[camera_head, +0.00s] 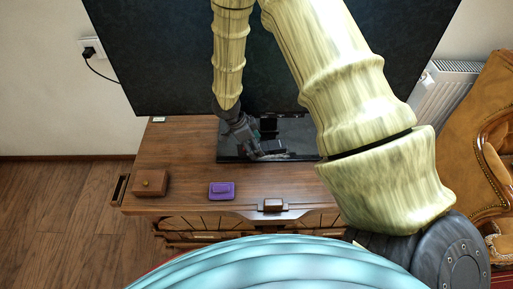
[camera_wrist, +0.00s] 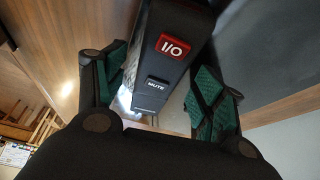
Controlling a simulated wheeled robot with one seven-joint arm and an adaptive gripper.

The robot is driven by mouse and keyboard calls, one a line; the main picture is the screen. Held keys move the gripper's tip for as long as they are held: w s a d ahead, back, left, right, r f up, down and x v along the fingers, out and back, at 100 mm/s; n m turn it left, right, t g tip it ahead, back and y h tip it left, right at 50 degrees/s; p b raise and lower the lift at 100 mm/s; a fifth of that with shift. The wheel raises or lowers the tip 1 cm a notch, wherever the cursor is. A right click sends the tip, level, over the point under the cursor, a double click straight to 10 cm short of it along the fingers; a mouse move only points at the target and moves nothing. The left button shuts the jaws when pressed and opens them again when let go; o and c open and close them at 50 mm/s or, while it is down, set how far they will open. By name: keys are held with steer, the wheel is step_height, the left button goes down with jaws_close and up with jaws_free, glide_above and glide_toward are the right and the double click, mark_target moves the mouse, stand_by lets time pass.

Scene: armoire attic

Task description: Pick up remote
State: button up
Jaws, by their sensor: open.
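The remote (camera_wrist: 178,75) is a dark slab with a red I/O button and a MUTE key, seen close up in the wrist view. It lies between the two green-padded fingers of my gripper (camera_wrist: 160,85), which is open. A gap shows on the left side of the remote; contact on the right side is hard to judge. In the head view my gripper (camera_head: 258,148) is low over the black television base (camera_head: 232,150). A small dark shape at its fingers there is probably the remote, but its outline blends with the base.
A large television screen (camera_head: 160,60) stands behind my arm. A leather armchair (camera_head: 465,150) is at the right.

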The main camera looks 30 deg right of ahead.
steer(key=shift+s+d+f, duration=0.1)
steer(key=shift+d+f, duration=0.05)
steer(key=shift+f, duration=0.1)
steer(key=c, duration=1.2)
steer(key=shift+o, duration=0.2)
